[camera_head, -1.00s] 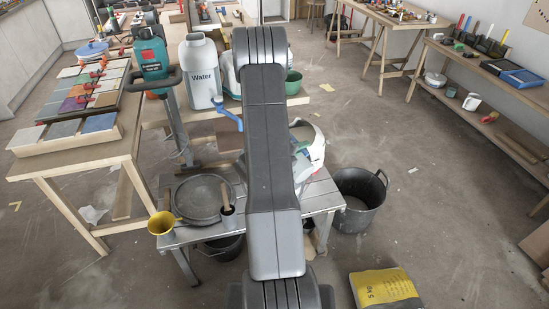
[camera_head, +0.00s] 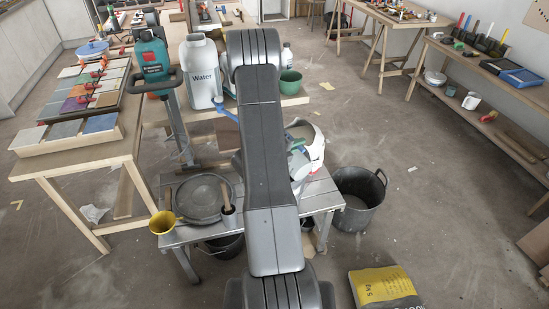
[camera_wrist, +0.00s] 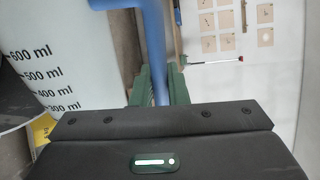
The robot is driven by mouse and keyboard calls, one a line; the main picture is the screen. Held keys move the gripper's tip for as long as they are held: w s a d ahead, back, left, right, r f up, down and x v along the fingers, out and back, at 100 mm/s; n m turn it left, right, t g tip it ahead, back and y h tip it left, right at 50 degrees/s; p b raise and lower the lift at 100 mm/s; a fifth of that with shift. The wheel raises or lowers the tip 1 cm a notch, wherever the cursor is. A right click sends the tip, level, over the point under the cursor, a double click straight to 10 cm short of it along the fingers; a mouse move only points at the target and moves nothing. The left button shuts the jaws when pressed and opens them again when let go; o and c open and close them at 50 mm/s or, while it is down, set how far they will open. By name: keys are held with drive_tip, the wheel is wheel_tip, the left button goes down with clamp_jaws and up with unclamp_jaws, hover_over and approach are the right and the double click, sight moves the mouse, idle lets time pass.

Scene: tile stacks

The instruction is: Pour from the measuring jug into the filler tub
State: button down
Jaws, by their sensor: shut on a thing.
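The measuring jug (camera_wrist: 62,50) is a pale vessel with black ml marks, at the left of the wrist view and cut off by its edge. Its blue handle (camera_wrist: 155,45) runs down between the green fingertips of my gripper (camera_wrist: 159,90), which is shut on it. A white rounded vessel (camera_head: 316,146) shows partly behind the arm. A wide dark grey basin (camera_head: 203,195) sits on the low grey platform. I cannot tell which vessel is the filler tub.
A white water container (camera_head: 200,75) stands behind.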

drive_tip(key=shift+w+a+r+n+p, duration=0.4)
drive_tip(key=shift+w+a+r+p, duration=0.1)
drive_tip(key=shift+p, duration=0.3)
